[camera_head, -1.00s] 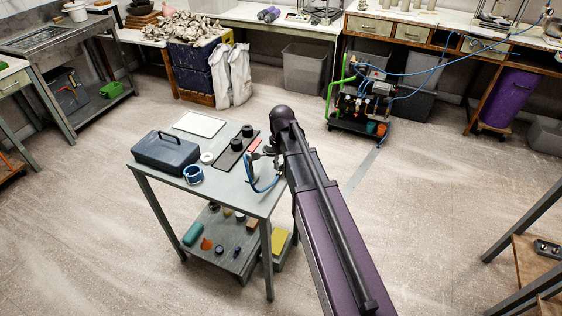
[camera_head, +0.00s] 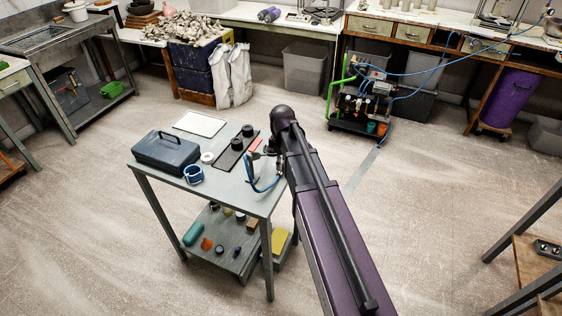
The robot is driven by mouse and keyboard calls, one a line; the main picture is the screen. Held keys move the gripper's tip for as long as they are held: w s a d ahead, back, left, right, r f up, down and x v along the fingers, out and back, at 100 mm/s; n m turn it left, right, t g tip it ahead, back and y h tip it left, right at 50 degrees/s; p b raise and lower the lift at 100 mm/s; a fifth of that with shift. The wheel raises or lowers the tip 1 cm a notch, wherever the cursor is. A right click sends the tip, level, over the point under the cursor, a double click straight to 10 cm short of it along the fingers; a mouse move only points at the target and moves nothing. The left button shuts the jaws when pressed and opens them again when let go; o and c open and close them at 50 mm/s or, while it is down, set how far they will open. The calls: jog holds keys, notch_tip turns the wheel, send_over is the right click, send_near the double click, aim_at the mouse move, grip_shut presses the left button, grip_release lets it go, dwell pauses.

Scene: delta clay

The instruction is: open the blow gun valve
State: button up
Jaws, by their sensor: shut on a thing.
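My arm reaches out over a grey workshop table (camera_head: 237,205). My gripper (camera_head: 268,152) is at the far end of the arm, over the table's right side, and the wrist partly hides it. It is shut on what looks like the small grey blow gun (camera_head: 257,156). A blue hose (camera_head: 263,188) hangs in a loop below it, by the table's right edge. The blow gun's valve or lever is too small and too covered to make out, so I cannot tell its position.
On the table are a dark toolbox (camera_head: 166,152), a blue coil (camera_head: 193,174), a white ring (camera_head: 207,157), a white sheet (camera_head: 200,124) and a dark mat (camera_head: 231,155) with black round pieces. A compressor unit (camera_head: 362,103) stands behind.

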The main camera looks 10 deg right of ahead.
jog(key=o, duration=1.2)
jog(key=shift+w, duration=0.1)
jog(key=shift+c, duration=0.2)
jog(key=shift+r, duration=0.1)
